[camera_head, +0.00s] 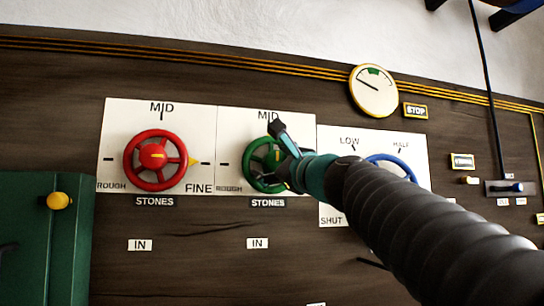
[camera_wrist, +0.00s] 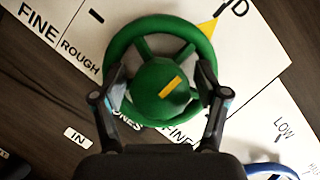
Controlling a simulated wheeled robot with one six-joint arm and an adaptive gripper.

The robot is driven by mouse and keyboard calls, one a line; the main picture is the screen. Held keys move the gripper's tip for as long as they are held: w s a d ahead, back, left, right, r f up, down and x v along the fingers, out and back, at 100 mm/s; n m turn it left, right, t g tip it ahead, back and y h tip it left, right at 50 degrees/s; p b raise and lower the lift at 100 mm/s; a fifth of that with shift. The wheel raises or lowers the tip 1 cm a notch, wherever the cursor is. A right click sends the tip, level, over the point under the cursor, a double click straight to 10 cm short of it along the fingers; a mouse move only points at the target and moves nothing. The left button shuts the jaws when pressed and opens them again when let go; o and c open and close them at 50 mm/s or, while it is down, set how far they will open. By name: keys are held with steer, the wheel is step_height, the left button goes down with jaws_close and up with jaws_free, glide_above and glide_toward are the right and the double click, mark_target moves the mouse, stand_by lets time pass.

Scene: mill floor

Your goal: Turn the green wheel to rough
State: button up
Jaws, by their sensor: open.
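The green wheel (camera_head: 254,182) is on the wall panel, on a white plate (camera_head: 229,131) marked MID at the top and ROUGH at lower left. In the wrist view the green wheel (camera_wrist: 158,23) fills the middle. Its yellow pointer (camera_wrist: 208,32) points towards the MID mark. A yellow bar (camera_wrist: 171,86) marks its hub. My gripper (camera_wrist: 162,72) is open, with one finger on each side of the hub, over the wheel's rim. Whether the fingers touch the wheel I cannot tell. In the head view my gripper (camera_head: 284,150) covers the wheel's right part.
A red wheel (camera_head: 129,157) is on the plate to the left, its pointer (camera_head: 194,163) to the right. A blue wheel (camera_head: 400,164) lies partly behind my arm. A gauge (camera_head: 374,90) hangs above. A green box (camera_head: 40,240) with a yellow knob stands at lower left.

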steer(key=shift+w+a+r, duration=0.2)
steer(key=shift+w+a, duration=0.2)
steer(key=shift+w, duration=0.2)
steer(key=c, duration=1.2)
